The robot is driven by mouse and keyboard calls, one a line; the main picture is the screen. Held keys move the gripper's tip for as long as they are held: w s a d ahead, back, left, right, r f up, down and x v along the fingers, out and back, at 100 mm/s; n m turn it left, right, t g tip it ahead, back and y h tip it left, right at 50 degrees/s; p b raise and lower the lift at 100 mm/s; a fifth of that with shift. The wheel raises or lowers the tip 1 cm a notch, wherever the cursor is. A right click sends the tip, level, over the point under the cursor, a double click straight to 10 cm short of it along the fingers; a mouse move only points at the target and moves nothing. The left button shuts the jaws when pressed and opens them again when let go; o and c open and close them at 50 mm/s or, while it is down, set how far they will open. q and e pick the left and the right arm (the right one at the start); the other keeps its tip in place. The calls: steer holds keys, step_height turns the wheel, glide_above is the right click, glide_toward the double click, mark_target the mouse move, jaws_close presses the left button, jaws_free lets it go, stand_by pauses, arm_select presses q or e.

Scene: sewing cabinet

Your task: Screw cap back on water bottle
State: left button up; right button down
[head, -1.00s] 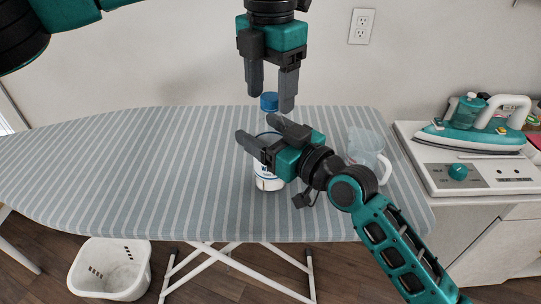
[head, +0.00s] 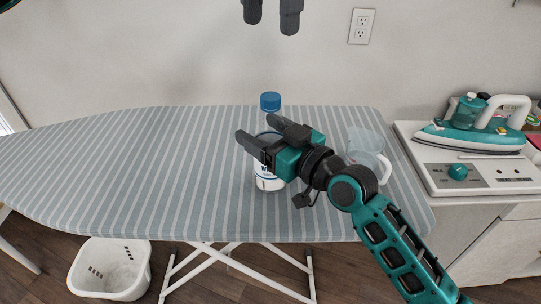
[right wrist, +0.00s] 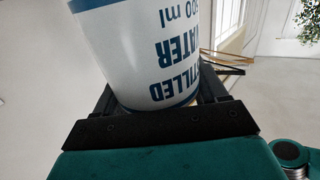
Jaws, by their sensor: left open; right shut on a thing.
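The white water bottle (head: 268,181) with blue lettering stands upright on the striped ironing board. The blue cap (head: 270,101) sits at the top of the bottle's neck; I cannot tell how tightly it is seated. My right gripper (head: 259,131) is shut around the bottle's body and hides its middle. In the right wrist view the bottle (right wrist: 160,55) fills the space between the fingers, its label text upside down. My left gripper (head: 271,24) is open and empty, well above the cap at the top edge; only its fingers show.
A clear measuring jug (head: 366,150) stands on the ironing board (head: 120,170) just right of the bottle, close to my right arm. A teal iron (head: 475,125) rests on a white cabinet at the right. A white basket (head: 110,270) is on the floor. The board's left side is clear.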

jaws_free()
steer(key=shift+d, duration=0.1)
steer(key=v, duration=1.2)
steer(key=shift+s+d+b, duration=0.25)
steer(key=shift+s+b, duration=0.05)
steer(key=shift+b, duration=0.05)
